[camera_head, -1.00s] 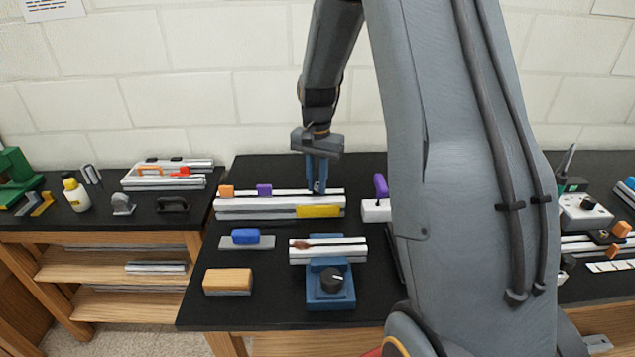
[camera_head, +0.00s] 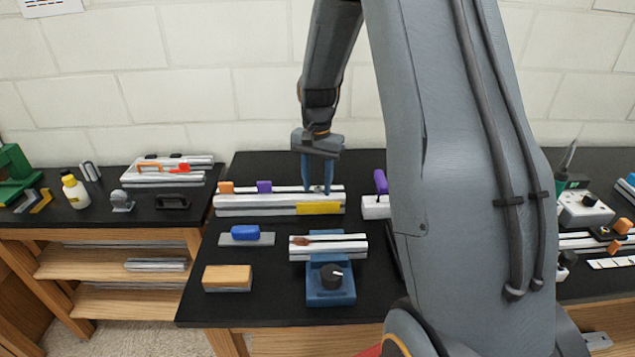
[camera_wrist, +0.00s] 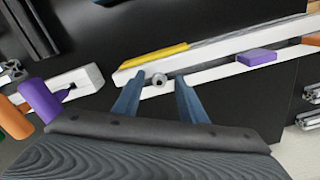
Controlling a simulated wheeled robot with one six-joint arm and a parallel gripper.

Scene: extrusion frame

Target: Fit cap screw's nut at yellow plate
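The yellow plate (camera_head: 319,208) lies along the right part of the front face of a white extrusion (camera_head: 260,206) on the black bench; it also shows in the wrist view (camera_wrist: 153,61). A small grey round piece, apparently the cap screw or its nut (camera_wrist: 159,80), sits at the extrusion beside the yellow plate. My gripper (camera_head: 316,190) is over the back of the extrusion, fingers pointing down. In the wrist view my gripper (camera_wrist: 160,90) is open, with one finger on each side of the grey piece and visible gaps to it. Any thread or nut below is hidden.
A purple block (camera_head: 264,187) and an orange block (camera_head: 226,187) sit on the extrusion's left part. A white block with a purple handle (camera_head: 380,185) stands close on the right. A blue fixture (camera_head: 331,290) holding a short extrusion stands in front.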

